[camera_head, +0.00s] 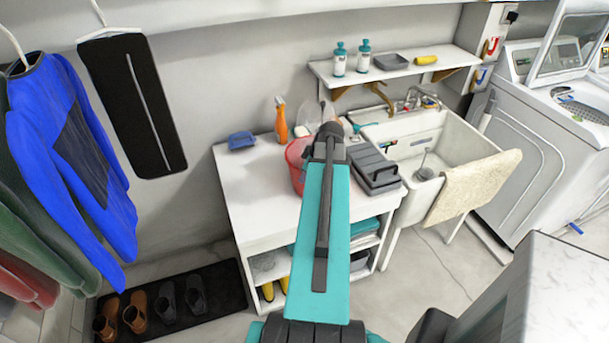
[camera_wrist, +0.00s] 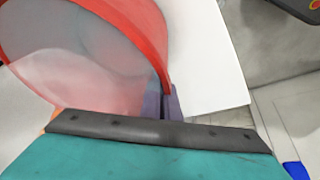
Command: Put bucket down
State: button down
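The red bucket (camera_head: 296,163) shows at the middle of the white counter in the head view, partly hidden behind my arm. In the wrist view, the bucket's red rim (camera_wrist: 155,32) and pale inside fill the upper left. My gripper (camera_wrist: 163,101) has its two grey fingers close together at the right part of the rim, with the rim between them. In the head view my arm hides the fingers. The bucket is over or on the white counter (camera_head: 243,178); I cannot tell whether its base touches.
A blue dustpan (camera_head: 241,141) and an orange spray bottle (camera_head: 281,120) stand on the counter's left and back. A dark grey toolbox (camera_head: 374,168) is just right of the bucket. A sink (camera_head: 425,150) stands further right. The counter's front left is clear.

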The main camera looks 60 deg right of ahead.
jog(key=c, duration=2.5)
grip_release()
jog(key=shift+f, duration=0.15)
jog(key=o, duration=0.5)
jog(key=shift+r, duration=0.25)
jog(key=shift+b+v, duration=1.4)
jog(key=shift+v, duration=4.55)
jog(key=shift+s, duration=0.1)
